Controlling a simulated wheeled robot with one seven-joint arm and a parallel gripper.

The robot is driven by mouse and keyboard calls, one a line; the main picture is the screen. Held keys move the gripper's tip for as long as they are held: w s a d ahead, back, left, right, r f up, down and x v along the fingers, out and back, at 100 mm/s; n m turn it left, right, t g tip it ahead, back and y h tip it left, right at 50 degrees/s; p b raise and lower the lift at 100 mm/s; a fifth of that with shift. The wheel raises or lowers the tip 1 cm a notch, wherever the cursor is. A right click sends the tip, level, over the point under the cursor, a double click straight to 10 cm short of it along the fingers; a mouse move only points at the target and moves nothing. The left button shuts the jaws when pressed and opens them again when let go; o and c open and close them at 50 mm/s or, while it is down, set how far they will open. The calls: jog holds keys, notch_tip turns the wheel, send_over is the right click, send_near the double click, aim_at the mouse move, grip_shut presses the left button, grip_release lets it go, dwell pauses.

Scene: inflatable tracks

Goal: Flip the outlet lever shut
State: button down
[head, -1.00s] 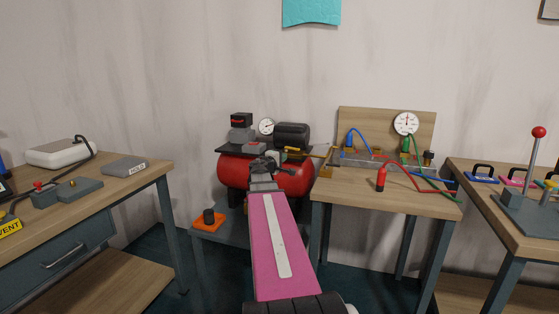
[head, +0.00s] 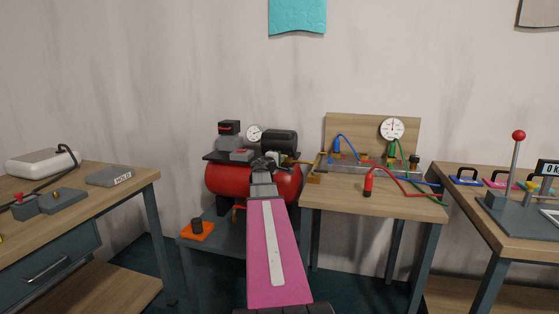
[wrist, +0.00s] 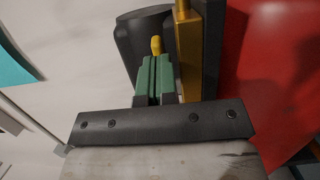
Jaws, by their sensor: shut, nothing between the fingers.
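The red air compressor (head: 225,178) stands against the wall, with a black motor and a gauge on top. My gripper (head: 265,163) is at its upper front, and its fingertips are hard to make out in the head view. In the wrist view my green gripper fingers (wrist: 153,75) are pressed together with nothing between them. A small yellow piece, which looks like the end of the outlet lever (wrist: 156,45), shows just beyond the fingertips. I cannot tell whether they touch. A brass pipe (wrist: 188,55) stands beside them. The rest of the lever is hidden.
The compressor's red tank (wrist: 285,75) is close on the right in the wrist view. A bench (head: 350,196) with hoses and a gauge board stands to the right. An orange pad (head: 196,231) with a black knob is at lower left.

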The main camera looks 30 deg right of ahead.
jog(key=shift+d, duration=0.85)
jog(key=shift+a, duration=0.1)
jog(key=s+d+v, duration=0.2)
jog(key=s+v, duration=0.1)
jog(key=v, duration=1.1)
jog(key=s+a+f+m+g+y, duration=0.2)
jog(key=a+f+y, duration=0.2)
jog(key=a+f, duration=0.65)
jog(key=s+a+f+m+g+y, duration=0.15)
jog(key=a+f+y, duration=0.25)
jog(key=a+f, duration=0.6)
jog(key=s+a+f+g+y, duration=0.1)
jog(key=s+a+f+y, duration=0.1)
jog(key=a, duration=0.4)
jog(key=s+a+f+m+g+y, duration=0.1)
jog(key=s+a+f+g+y, duration=0.1)
jog(key=a+f, duration=0.4)
jog(key=s+a+f+m+g+y, duration=0.1)
jog(key=s+a+f+y, duration=0.3)
jog(key=a, duration=0.4)
jog(key=shift+s+a+f+g, duration=0.15)
jog(key=shift+s+f+g, duration=0.1)
jog(key=shift+s+g, duration=0.1)
jog(key=shift+w, duration=0.1)
